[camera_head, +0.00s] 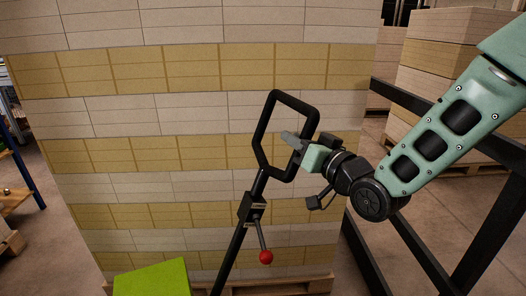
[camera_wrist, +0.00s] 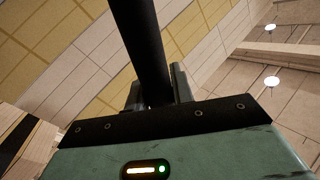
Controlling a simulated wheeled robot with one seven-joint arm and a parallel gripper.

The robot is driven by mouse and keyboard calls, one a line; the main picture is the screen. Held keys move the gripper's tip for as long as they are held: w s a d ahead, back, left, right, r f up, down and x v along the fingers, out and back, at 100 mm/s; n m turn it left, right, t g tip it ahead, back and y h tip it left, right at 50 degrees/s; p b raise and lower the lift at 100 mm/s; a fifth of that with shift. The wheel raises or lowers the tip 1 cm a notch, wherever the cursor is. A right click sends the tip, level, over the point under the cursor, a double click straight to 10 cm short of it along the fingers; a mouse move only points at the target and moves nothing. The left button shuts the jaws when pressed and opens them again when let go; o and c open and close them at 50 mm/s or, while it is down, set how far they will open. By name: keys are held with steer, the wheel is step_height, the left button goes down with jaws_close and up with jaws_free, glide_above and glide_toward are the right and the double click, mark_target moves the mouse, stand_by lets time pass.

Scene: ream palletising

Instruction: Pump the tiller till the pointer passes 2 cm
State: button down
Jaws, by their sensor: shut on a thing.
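The black tiller (camera_head: 240,232) rises at a tilt in the head view and ends in a closed loop handle (camera_head: 263,127). A small lever with a red knob (camera_head: 266,257) hangs from a block on its shaft. My gripper (camera_head: 292,139) is at the right side of the loop, with its fingers around that bar. In the wrist view the black handle bar (camera_wrist: 147,50) runs down between my gripper's fingers (camera_wrist: 158,90), which are shut on it. The pointer and its scale do not show in either view.
A tall stack of white and yellow reams (camera_head: 150,120) on a wooden pallet (camera_head: 280,287) fills the space behind the tiller. A bright green block (camera_head: 152,279) is at lower left. Dark rails (camera_head: 420,262) run at right, with more stacks (camera_head: 450,75) beyond.

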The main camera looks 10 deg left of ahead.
steer(key=w+d+f+m+b, duration=0.1)
steer(key=w+d+f, duration=0.1)
steer(key=w+d, duration=0.1)
steer(key=shift+d+f, duration=0.25)
steer(key=shift+d, duration=0.55)
steer(key=c, duration=1.2)
jaws_free()
steer(key=b+v, duration=0.6)
steer(key=v, duration=0.6)
steer(key=shift+d+f, duration=0.15)
steer(key=shift+f, duration=0.15)
